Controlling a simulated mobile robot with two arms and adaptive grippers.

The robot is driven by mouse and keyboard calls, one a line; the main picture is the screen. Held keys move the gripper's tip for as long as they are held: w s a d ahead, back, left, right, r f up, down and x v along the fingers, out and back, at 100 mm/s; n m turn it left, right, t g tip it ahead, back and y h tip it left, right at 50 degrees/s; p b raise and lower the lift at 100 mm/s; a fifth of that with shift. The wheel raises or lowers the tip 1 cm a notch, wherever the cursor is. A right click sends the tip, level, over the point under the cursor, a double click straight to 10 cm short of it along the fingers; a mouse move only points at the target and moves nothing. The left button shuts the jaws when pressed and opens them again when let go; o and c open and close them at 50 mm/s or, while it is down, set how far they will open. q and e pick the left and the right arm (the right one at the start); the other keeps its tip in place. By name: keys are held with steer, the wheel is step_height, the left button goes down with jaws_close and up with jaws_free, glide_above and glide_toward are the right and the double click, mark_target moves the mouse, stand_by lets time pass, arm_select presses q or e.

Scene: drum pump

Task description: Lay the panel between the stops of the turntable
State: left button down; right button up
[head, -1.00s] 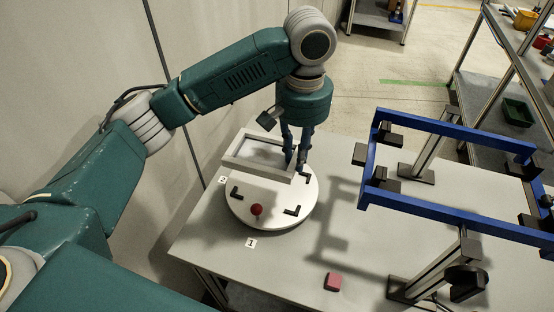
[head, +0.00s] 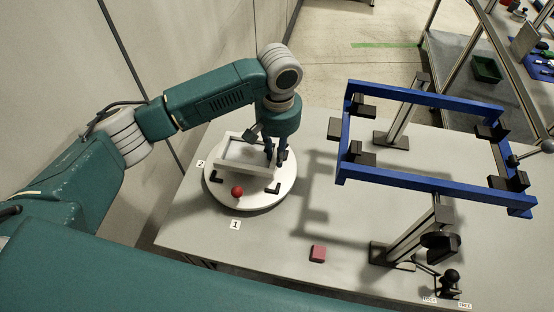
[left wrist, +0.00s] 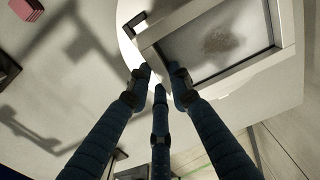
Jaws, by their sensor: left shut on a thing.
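The panel (head: 246,171), a pale rectangular frame with a grey inner face, is over the back part of the turntable (head: 217,203). It also shows in the left wrist view (left wrist: 285,62). My left gripper (head: 275,163) is shut on the panel's right edge; its fingers show in the left wrist view (left wrist: 160,80). The turntable is a white disc with black corner stops, two of them visible at the front: a left stop (head: 216,182) and a right stop (head: 273,188). The panel hides the back stops. I cannot tell whether the panel touches the disc. My right gripper is not in view.
A red ball (head: 237,191) sits at the turntable's front. A blue frame (head: 430,184) on metal posts stands to the right. A pink block (head: 318,253) lies on the grey table (head: 290,232). A wall is close on the left.

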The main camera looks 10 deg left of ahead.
arm_select(q)
step_height(320, 180, down, 4)
steer(key=shift+f+p, duration=0.25)
steer(key=shift+p, duration=0.15)
steer(key=c, duration=1.6)
jaws_free()
steer(key=shift+f, duration=0.1)
steer(key=shift+o, duration=0.2)
step_height(320, 180, up, 12)
steer(key=b, duration=0.3)
steer(key=shift+d, duration=0.15)
